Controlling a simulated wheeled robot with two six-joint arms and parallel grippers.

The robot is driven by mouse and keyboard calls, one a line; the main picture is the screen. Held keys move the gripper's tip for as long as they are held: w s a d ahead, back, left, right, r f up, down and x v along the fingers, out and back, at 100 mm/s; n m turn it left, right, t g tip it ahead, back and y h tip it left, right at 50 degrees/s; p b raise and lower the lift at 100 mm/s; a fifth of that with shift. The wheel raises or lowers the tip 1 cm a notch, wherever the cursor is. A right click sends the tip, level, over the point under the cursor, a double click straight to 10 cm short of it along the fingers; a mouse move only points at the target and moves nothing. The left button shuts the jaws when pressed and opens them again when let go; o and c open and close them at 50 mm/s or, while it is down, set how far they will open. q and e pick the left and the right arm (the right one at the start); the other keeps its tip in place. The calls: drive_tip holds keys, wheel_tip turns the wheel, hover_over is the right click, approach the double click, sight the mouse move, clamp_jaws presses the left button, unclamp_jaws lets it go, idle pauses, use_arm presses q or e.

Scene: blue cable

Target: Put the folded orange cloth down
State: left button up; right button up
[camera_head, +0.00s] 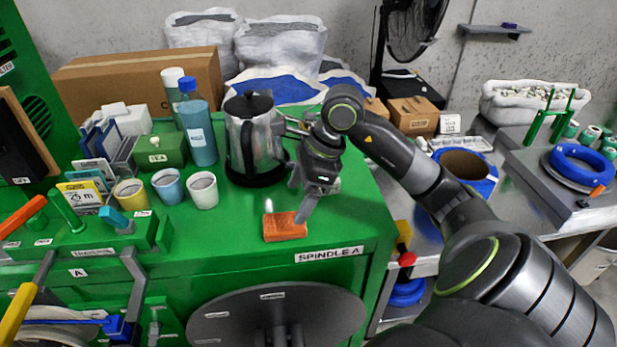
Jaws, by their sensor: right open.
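The folded orange cloth (285,227) lies flat on the green bench top (240,222), near the front edge and just behind the "SPINDLE A" label (328,254). My right gripper (300,200) comes in from the right and points down just above and behind the cloth. Its jaws are open, with one fingertip close to the cloth's right end. I cannot tell whether that fingertip touches the cloth. My left gripper is not in view.
A steel kettle (247,140) stands close behind and left of my right gripper. Yellow, blue and white cups (203,190) stand to the left, with a blue bottle (198,130) behind. A dark round spindle disc (278,318) is below the front edge.

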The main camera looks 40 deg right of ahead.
drive_tip(key=shift+b+v, duration=0.35)
drive_tip(key=shift+v, duration=2.05)
